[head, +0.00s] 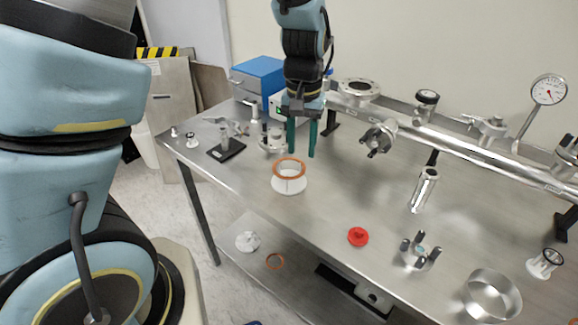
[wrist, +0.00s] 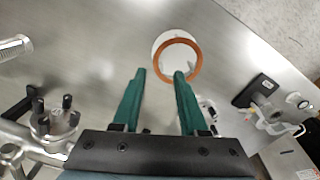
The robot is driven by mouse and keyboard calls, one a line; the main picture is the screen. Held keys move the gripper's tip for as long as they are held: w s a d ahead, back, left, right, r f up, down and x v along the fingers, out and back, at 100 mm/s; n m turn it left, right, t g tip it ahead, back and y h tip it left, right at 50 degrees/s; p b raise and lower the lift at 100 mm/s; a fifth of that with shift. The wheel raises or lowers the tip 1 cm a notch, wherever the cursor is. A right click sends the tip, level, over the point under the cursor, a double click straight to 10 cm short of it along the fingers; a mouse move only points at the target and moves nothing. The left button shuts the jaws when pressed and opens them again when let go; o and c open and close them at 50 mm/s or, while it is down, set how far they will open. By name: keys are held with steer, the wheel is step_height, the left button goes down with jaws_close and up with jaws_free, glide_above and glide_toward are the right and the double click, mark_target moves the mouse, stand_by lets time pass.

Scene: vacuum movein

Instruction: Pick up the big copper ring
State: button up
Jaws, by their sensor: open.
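The big copper ring (head: 289,165) lies flat on top of a white round stand on the metal table. In the wrist view the copper ring (wrist: 197,55) shows at the top centre, just beyond the fingertips. The white stand (head: 290,185) shows below it; in the wrist view a pale disc shows inside and beside the ring. My gripper (head: 302,155) has green fingers pointing down, apart and empty, behind and slightly right of the ring in the head view. In the wrist view my gripper (wrist: 158,73) has its right fingertip close to the ring's edge; whether they touch I cannot tell.
A steel pipe with flanges (head: 450,140) runs along the table's back. A dark block with a metal post (head: 226,148) stands left of the ring. A red knob (head: 357,236) and a steel hoop (head: 491,294) lie to the right.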

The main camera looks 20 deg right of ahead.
mark_target(303, 170)
steer(key=f, duration=0.1)
steer(key=f+p, duration=0.1)
steer(key=f, duration=0.1)
steer(key=shift+s+d+f, duration=0.2)
steer(key=shift+f, duration=0.65)
steer(key=shift+f, duration=0.25)
jaws_close()
stand_by(0.4)
